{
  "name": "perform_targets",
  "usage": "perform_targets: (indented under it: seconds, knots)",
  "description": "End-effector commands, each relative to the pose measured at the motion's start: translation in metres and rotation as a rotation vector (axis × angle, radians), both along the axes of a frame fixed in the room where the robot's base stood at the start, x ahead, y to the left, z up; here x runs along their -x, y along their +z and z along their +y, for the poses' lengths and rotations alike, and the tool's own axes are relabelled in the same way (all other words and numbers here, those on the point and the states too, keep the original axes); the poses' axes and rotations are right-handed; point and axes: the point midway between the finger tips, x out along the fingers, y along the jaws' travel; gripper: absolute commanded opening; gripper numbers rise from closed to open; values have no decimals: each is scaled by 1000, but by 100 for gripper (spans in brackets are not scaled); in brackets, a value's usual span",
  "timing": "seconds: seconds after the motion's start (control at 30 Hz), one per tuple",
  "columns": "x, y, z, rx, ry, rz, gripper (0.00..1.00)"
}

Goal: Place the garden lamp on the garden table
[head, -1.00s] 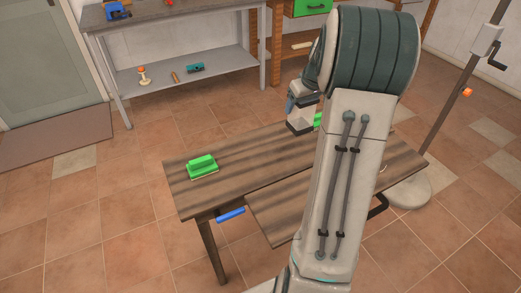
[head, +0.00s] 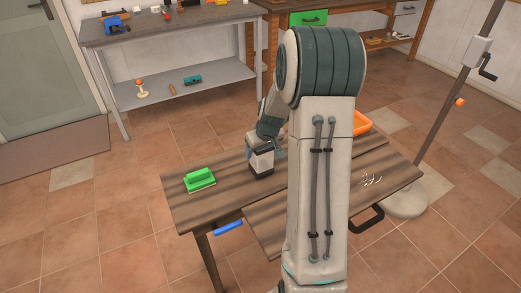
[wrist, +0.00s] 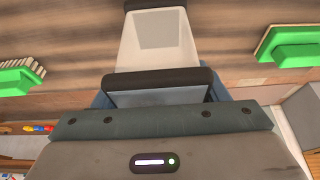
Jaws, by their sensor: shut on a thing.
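The garden lamp (head: 262,164) looks like a small pale box with dark parts. My gripper (head: 262,150) is shut on it, over the left half of the wooden garden table (head: 405,170). I cannot tell whether the lamp's base touches the tabletop. My arm hides the middle of the table in the head view.
A green brush-like block (head: 200,179) lies left of the lamp. Another green brush (wrist: 15,76) shows in the wrist view. An orange tray (head: 362,122) stands at the back, and small white bits (head: 371,180) lie on the right. A grey workbench (head: 180,22) stands behind.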

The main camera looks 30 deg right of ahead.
Motion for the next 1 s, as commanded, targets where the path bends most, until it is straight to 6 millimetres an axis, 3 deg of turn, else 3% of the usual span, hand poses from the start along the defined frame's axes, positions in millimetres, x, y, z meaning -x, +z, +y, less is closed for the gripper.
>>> perform_targets:
  seconds: [0.43,0.47,0.5,0.53,0.83,1.0]
  knots:
    - [0,-10,0,1,0,-3,34]
    - [0,-9,0,1,0,-1,75]
    - [0,-8,0,1,0,-1,86]
    - [0,-8,0,1,0,-1,89]
    - [0,-7,0,1,0,-1,89]
    - [4,6,0,2,-1,-4,89]
